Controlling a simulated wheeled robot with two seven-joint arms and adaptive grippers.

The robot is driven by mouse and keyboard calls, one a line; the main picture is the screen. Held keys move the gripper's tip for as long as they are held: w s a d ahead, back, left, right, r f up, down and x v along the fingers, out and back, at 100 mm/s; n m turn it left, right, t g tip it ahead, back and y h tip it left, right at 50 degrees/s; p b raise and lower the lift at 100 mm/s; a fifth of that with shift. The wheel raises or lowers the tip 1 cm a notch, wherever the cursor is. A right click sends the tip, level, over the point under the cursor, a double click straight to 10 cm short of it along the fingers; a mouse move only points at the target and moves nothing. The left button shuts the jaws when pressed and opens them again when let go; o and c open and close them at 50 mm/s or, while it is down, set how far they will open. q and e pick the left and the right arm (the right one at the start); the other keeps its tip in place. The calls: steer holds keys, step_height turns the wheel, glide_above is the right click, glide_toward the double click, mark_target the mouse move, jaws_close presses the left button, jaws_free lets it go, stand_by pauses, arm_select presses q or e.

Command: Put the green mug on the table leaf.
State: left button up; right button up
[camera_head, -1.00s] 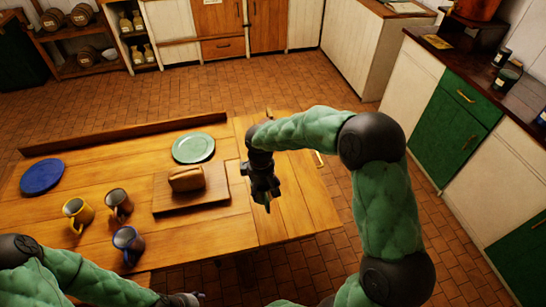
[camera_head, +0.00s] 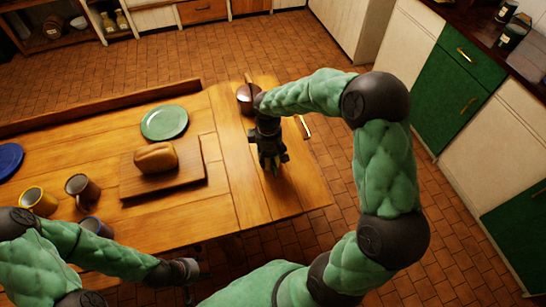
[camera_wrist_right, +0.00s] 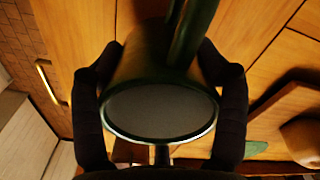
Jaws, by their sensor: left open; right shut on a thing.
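The green mug (camera_wrist_right: 150,70) is between the fingers of my right gripper (camera_wrist_right: 160,115), which is shut on it. In the right wrist view its round grey end faces the camera and its handle points up. In the head view my right gripper (camera_head: 271,163) is over the table leaf (camera_head: 295,190), the right-hand section of the wooden table. My left gripper (camera_head: 188,269) is open and empty at the lower left, near the table's front edge.
A brown pot (camera_head: 246,98) stands on the table behind my right arm. To the left are a board (camera_head: 190,177) with a loaf (camera_head: 156,157), a green plate (camera_head: 164,122), a blue plate (camera_head: 9,160), and yellow (camera_head: 38,200), brown (camera_head: 82,188) and blue (camera_head: 97,226) mugs. The leaf's front is clear.

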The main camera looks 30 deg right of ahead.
mark_target(270, 159)
steer(key=shift+d+f+b, duration=0.25)
steer(key=shift+f+b, duration=0.15)
steer(key=f+b, duration=0.1)
steer(key=f, duration=0.1)
steer(key=shift+w+d+f+b, duration=0.1)
steer(key=shift+d+f+b, duration=0.1)
steer(key=shift+f+b, duration=0.15)
steer(key=shift+a+f, duration=0.15)
steer(key=shift+a, duration=0.05)
steer(key=shift+d, duration=0.1)
steer(key=shift+f+b, duration=0.1)
steer(key=shift+b, duration=0.2)
steer(key=o, duration=1.3)
